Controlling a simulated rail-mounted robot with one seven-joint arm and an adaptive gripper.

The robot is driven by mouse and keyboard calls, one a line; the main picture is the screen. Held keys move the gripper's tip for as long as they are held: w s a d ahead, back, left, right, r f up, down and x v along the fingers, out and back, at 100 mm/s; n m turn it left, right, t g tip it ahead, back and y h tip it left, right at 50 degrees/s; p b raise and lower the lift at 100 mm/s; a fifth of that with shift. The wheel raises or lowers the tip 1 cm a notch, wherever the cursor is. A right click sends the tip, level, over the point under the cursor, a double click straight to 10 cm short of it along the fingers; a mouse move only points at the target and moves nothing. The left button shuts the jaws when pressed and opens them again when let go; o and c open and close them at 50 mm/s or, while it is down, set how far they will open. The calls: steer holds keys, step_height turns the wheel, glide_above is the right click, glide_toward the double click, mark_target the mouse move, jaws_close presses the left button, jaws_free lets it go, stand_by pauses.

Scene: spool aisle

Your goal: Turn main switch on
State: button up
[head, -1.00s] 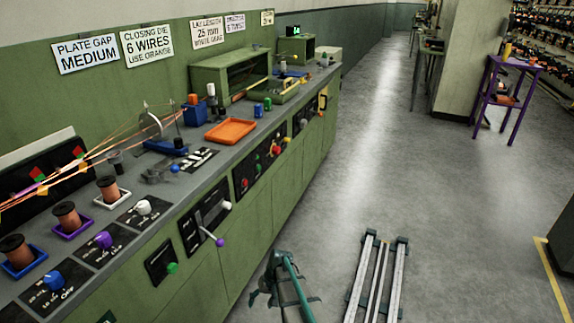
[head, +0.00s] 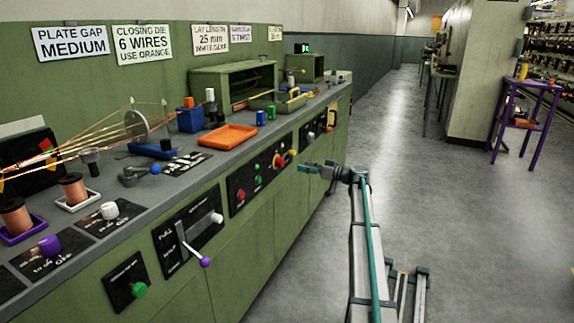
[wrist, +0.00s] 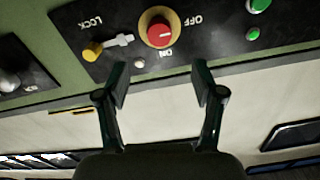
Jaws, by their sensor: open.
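The main switch is a red round knob on a yellow disc, on a black panel of the green console front. It shows in the head view (head: 280,162) and at the top middle of the wrist view (wrist: 160,33). OFF and ON are printed beside it. A pale mark crosses the knob, but I cannot tell which label it points to. My gripper (head: 309,169) is beside the panel in the head view. In the wrist view my gripper (wrist: 160,80) is open and empty, fingers pointing at the panel below the knob, apart from it.
A yellow knob on a grey slide marked LOCK (wrist: 105,45) sits beside the switch. Green buttons (wrist: 260,6) lie on its other side. A purple-tipped lever (head: 205,262) sticks out further along the console. The aisle floor (head: 400,170) is open.

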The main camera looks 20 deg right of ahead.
mark_target(283, 163)
steer(key=b+x, duration=0.1)
steer(key=x, duration=0.4)
steer(key=b+x, duration=0.1)
steer(key=x, duration=0.5)
steer(key=shift+f, duration=0.2)
steer(key=shift+d, duration=0.1)
steer(key=c, duration=1.1)
steer(key=shift+c, duration=0.2)
